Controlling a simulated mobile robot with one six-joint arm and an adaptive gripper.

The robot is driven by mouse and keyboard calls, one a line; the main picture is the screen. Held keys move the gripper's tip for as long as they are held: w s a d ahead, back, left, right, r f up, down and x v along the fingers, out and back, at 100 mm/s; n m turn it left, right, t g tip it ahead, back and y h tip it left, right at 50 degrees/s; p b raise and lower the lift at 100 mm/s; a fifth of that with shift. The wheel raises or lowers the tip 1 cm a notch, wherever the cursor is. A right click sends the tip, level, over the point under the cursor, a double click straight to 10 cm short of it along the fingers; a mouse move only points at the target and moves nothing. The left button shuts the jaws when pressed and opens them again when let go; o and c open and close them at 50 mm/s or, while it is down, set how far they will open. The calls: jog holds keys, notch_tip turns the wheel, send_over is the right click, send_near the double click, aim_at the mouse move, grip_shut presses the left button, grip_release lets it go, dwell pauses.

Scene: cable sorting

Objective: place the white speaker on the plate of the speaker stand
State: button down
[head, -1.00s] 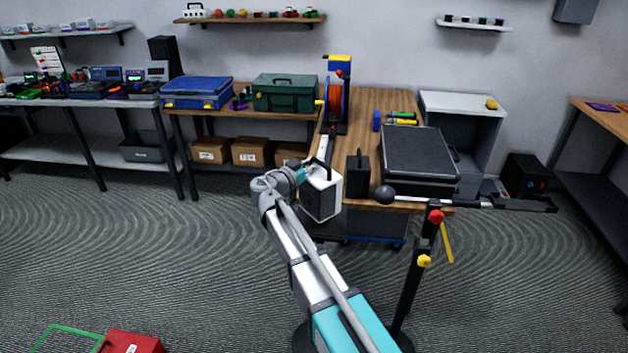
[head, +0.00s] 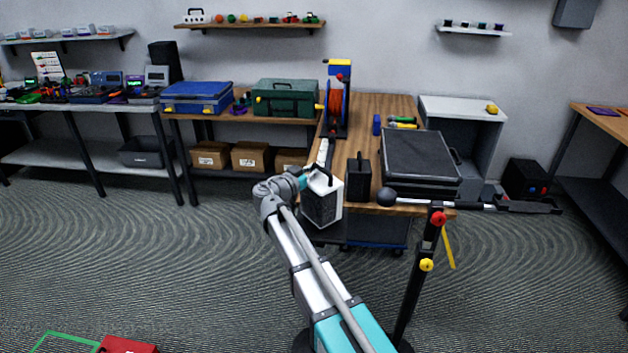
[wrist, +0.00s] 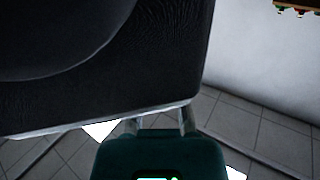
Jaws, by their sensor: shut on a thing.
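The white speaker (head: 338,206) has a dark front grille and a black handle on top. It hangs upright at the end of my arm, in front of the near left corner of the wooden table. My gripper (head: 307,182) is at its upper left and shut on it; the fingertips are mostly hidden. In the wrist view, a large dark textured surface with a pale lower edge, likely the speaker (wrist: 100,65), fills the upper left. A black pole (head: 412,290) with red and yellow knobs stands at the right. I cannot clearly pick out the stand's plate.
The wooden table (head: 385,108) bears a black case (head: 420,157), a small black box (head: 359,178) and an orange cable reel (head: 336,105). Open carpet (head: 130,260) lies left of my arm.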

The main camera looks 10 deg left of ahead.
jog(key=shift+f+b, duration=0.7)
jog(key=shift+f, duration=0.25)
jog(key=c, duration=0.7)
grip_release()
jog(key=shift+o, duration=0.2)
jog(key=shift+r, duration=0.1)
jog(key=v, duration=1.2)
jog(key=shift+s, duration=0.1)
